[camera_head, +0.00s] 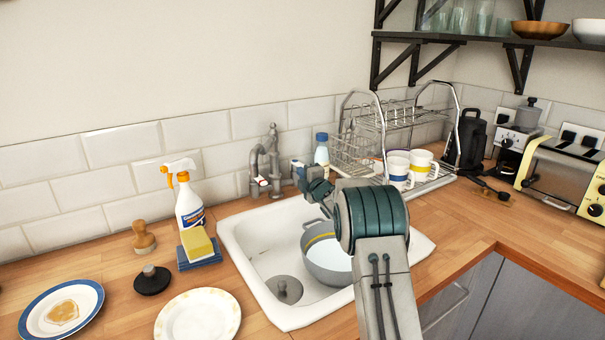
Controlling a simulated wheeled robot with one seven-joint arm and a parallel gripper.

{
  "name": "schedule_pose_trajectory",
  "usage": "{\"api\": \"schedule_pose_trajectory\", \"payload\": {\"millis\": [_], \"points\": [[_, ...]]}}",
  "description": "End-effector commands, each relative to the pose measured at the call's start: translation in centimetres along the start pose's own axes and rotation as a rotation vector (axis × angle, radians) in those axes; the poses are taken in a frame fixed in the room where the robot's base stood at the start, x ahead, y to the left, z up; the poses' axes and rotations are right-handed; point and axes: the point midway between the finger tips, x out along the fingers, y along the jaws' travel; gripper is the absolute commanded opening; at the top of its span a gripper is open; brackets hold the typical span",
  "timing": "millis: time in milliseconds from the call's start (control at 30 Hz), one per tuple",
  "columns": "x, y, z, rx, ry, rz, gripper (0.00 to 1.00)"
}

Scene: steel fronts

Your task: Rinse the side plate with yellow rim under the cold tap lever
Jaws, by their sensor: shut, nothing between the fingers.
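The steel tap (267,155) stands behind the white sink (250,262). A lever with a red mark is on its left; the lever with a blue mark (296,163) is on its right. My gripper (303,176) is beside the blue-marked lever, shut with nothing in it; I cannot tell whether it touches. In the sink is a grey pan (325,272) with a yellow arc and a white surface inside, possibly the yellow-rimmed side plate (322,239); my arm hides part of it. No running water is visible.
A pale patterned plate (197,318) and a blue-rimmed plate with food residue (62,309) lie left of the sink. A spray bottle (188,205), sponge (197,243) and brush (144,237) stand nearby. A dish rack (380,140) and mugs (398,168) are at right.

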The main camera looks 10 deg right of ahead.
Motion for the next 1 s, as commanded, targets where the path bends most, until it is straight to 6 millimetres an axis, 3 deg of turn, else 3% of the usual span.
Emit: {"api": "schedule_pose_trajectory", "payload": {"millis": [233, 600, 1000], "points": [[0.0, -0.2, 0.2, 0.0, 0.0, 0.001, 0.0], [-0.1, -0.1, 2.1, 0.0, -0.001, 0.001, 0.0], [-0.1, 0.0, 2.1, 0.0, 0.0, 0.0, 0.0]]}}
